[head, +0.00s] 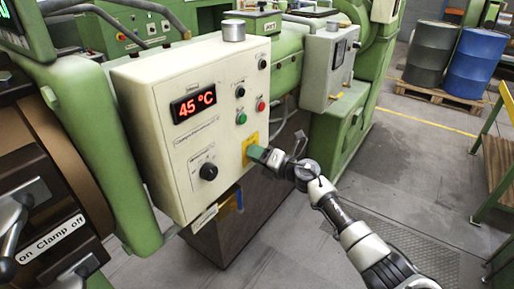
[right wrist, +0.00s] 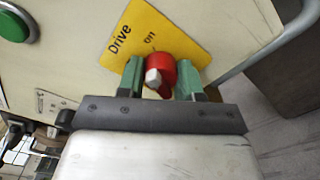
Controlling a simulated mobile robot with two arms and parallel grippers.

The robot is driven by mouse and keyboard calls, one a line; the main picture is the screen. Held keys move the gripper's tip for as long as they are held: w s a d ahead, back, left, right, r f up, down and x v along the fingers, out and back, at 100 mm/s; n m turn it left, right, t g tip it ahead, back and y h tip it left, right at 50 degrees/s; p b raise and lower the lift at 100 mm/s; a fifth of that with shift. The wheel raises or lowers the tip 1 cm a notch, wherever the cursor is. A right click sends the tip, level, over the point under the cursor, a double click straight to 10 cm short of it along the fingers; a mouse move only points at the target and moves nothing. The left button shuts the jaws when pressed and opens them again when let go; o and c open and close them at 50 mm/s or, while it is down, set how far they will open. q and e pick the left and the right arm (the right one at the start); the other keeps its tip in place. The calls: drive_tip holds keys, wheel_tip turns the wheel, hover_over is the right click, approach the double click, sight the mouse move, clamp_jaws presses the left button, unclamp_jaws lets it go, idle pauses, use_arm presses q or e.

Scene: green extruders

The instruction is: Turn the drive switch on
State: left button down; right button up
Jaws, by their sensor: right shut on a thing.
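The drive switch (right wrist: 161,72) is a red rotary knob with a pale grip on a yellow plate marked "Drive" and "on" in the right wrist view. The yellow plate (head: 249,146) shows at the lower right of the cream control box (head: 218,105) in the head view, where my gripper hides the knob. My right gripper (right wrist: 161,80) has its green fingers on either side of the knob, shut on it. In the head view my right gripper (head: 258,153) reaches the plate from the right. My left gripper is not in view.
The box carries a "45 °C" display (head: 194,105), a black dial (head: 208,171) and small green and red buttons. A green button (right wrist: 14,27) is near the wrist camera.

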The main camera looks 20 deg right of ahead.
drive_tip(key=shift+m+p, duration=0.75)
drive_tip(key=shift+m, duration=0.35)
drive_tip(key=o, duration=0.9)
drive_tip(key=b+v, duration=0.1)
drive_tip(key=v, duration=1)
drive_tip(key=shift+b, duration=0.3)
